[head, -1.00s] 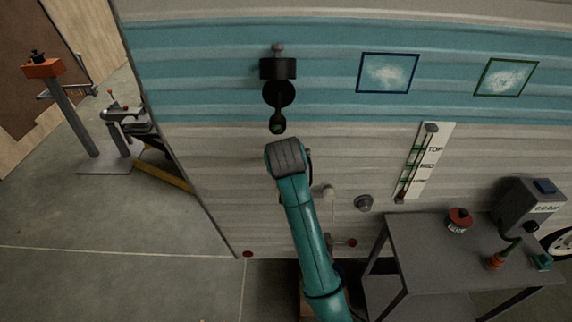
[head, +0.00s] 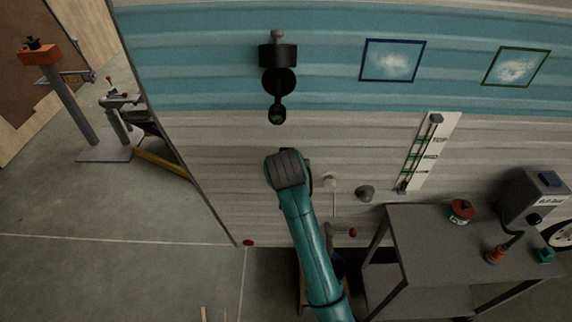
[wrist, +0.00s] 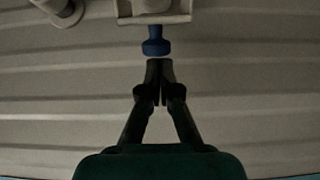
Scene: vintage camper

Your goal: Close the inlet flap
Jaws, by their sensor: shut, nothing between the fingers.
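In the wrist view, a pale box-like fitting (wrist: 155,7) on the ribbed wall is cut off by the top edge. A blue knob-like piece (wrist: 155,42) sticks out from it; I take this fitting to be the inlet, but cannot tell how far its flap stands open. My gripper (wrist: 160,64) is shut and empty, its tips just short of the blue piece with a small apparent gap. In the head view my teal arm hides the gripper and most of the fitting; only a dark edge (head: 309,160) shows beside my wrist.
A white wall fitting (head: 330,180) and a grey round one (head: 365,193) are right of my arm. A black lamp-like fixture (head: 278,80) hangs above. A grey table (head: 420,235) with a red-topped can (head: 461,211) stands at right.

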